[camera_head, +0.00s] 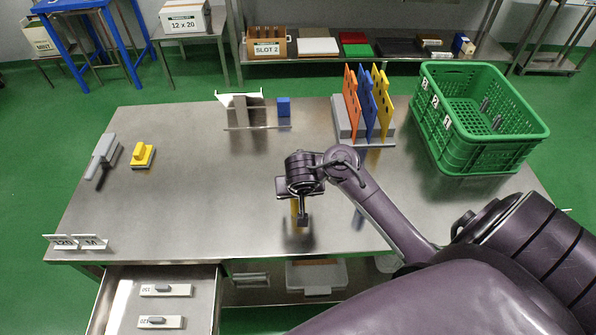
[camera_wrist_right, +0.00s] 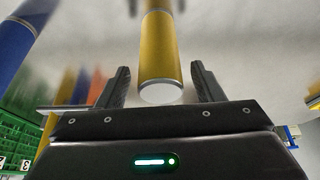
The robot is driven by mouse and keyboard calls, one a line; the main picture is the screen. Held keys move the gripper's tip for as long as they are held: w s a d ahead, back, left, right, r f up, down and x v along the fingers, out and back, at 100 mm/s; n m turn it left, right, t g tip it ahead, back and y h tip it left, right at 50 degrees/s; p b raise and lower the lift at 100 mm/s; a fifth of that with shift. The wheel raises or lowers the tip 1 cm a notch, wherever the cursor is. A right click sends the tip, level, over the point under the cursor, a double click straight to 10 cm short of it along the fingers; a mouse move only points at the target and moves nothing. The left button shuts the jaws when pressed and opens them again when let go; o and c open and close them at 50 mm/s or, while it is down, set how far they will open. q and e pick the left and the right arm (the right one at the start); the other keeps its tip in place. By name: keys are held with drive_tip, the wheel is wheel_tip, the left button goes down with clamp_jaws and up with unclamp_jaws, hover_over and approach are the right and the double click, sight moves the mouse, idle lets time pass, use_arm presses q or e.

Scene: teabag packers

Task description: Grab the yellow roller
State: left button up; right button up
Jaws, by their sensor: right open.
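The yellow roller (camera_wrist_right: 160,48) is a yellow cylinder with a pale end. In the right wrist view it lies lengthwise between the two spread fingers of my right gripper (camera_wrist_right: 161,70), with a gap on each side. In the head view my right gripper (camera_head: 303,217) is over the front middle of the table and hides most of the roller (camera_head: 294,207). My right gripper is open. A blue roller (camera_wrist_right: 22,32) shows at the upper left of the wrist view; a bit of it shows beside my forearm in the head view (camera_head: 358,217). My left gripper is not in view.
The steel table (camera_head: 200,190) is clear to the left of my gripper. A rack with orange, blue and yellow plates (camera_head: 368,105) and a green crate (camera_head: 470,115) stand behind my right arm. A drawer (camera_head: 207,300) is open in front.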

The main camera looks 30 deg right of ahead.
drive_tip(key=c, duration=0.9)
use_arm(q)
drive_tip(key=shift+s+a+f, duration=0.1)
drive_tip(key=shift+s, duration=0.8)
use_arm(e)
drive_tip(key=shift+c, duration=1.4)
drive_tip(key=shift+r, duration=0.1)
